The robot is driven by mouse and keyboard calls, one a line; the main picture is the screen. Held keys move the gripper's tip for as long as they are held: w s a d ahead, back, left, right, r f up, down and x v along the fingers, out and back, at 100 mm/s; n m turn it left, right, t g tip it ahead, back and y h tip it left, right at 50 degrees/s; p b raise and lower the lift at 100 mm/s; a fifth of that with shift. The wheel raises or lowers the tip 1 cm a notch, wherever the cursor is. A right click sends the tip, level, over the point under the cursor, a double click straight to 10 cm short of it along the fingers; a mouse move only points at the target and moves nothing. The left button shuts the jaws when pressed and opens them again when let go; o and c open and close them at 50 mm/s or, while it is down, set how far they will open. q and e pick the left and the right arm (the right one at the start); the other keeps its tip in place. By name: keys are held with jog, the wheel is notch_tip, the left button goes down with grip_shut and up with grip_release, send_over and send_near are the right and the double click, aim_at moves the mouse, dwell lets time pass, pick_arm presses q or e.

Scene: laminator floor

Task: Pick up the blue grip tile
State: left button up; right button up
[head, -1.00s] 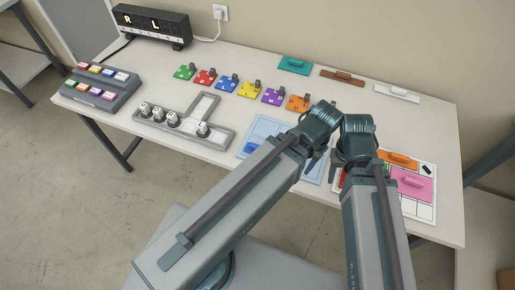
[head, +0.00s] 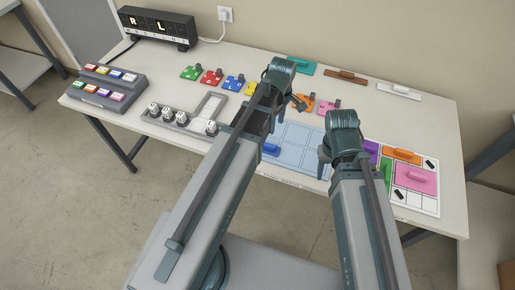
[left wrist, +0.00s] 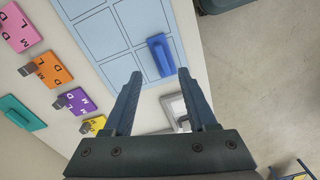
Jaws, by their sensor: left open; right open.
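The blue grip tile (head: 271,149) lies at the left of a light-blue gridded board (head: 300,160) on the table. In the left wrist view the blue grip tile (left wrist: 160,55) shows just beyond my left fingertips, roughly between them in the picture. My left gripper (left wrist: 160,73) is open and empty, apart from the tile.
Lettered tiles, including a red one (head: 211,77), stand in a row behind. A grey T-shaped tray (head: 212,105) with several white cubes is at left. A white board (head: 427,205) with purple, orange, green and pink shapes lies right. A button panel (head: 112,84) is far left.

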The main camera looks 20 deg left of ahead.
pick_arm(q)
jog(key=w+a+n, duration=0.1)
jog(key=a+n, duration=0.2)
jog(key=b, duration=0.9)
send_over(267, 144)
jog(key=w, duration=0.1)
notch_tip(267, 144, down, 9)
jog(key=shift+r, duration=0.3)
pick_arm(e)
notch_tip(267, 144, down, 8)
jog(key=shift+s+a+f, duration=0.25)
jog(key=shift+a, duration=0.2)
pick_arm(q)
jog(key=f+b, duration=0.5)
jog(key=shift+s+f, duration=0.2)
jog(key=shift+s, duration=0.2)
jog(key=shift+r, duration=0.1)
pick_arm(e)
notch_tip(267, 144, down, 5)
jog(key=shift+f, duration=0.1)
pick_arm(q)
grip_shut()
